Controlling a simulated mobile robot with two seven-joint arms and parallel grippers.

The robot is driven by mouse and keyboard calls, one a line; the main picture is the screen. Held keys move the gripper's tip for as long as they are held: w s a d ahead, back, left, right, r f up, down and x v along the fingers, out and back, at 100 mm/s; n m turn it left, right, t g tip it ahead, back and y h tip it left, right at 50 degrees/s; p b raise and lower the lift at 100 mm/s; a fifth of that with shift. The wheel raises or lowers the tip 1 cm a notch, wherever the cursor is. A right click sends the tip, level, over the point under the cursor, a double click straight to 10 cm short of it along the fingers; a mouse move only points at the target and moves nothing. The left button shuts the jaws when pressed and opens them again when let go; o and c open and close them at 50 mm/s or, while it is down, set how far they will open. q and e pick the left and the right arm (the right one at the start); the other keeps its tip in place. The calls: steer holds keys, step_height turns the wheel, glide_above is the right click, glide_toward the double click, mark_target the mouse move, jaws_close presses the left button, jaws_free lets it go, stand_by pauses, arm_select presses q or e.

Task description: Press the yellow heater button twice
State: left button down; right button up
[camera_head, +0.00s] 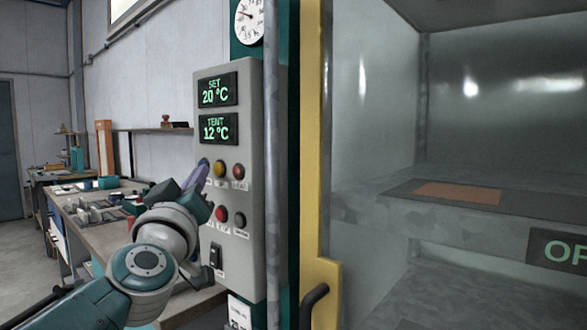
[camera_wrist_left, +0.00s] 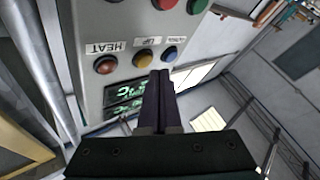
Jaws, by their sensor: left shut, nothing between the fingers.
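The grey control panel (camera_head: 245,90) stands upright left of the yellow-framed cabinet. The yellow button (camera_head: 220,168) is in the middle of its upper button row, with an orange-red button (camera_head: 239,171) to its right. In the left wrist view the panel appears upside down. There the yellow button (camera_wrist_left: 142,60) sits between the orange-red button (camera_wrist_left: 105,65), labelled HEAT, and a blue button (camera_wrist_left: 168,55). My left gripper (camera_head: 203,168) is shut and empty at the panel's left side. In the wrist view its fingertips (camera_wrist_left: 160,74) appear just below the blue and yellow buttons; contact cannot be told.
Lower on the panel are a red button (camera_head: 221,214), a black knob (camera_head: 240,219) and a switch (camera_head: 216,255). A cluttered workbench (camera_head: 110,230) stands behind my left arm. The cabinet's yellow frame (camera_head: 312,150) borders the right.

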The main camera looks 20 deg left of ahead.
arm_select(q)
steer(key=shift+w, duration=0.1)
steer(key=shift+w+d, duration=0.15)
steer(key=shift+w, duration=0.15)
steer(key=shift+w+d+b, duration=0.15)
steer(key=shift+w+b, duration=0.25)
stand_by(0.9)
steer(key=shift+s, duration=0.1)
steer(key=shift+s+a+p, duration=0.3)
steer(key=shift+s+p, duration=0.4)
steer(key=shift+s, duration=0.1)
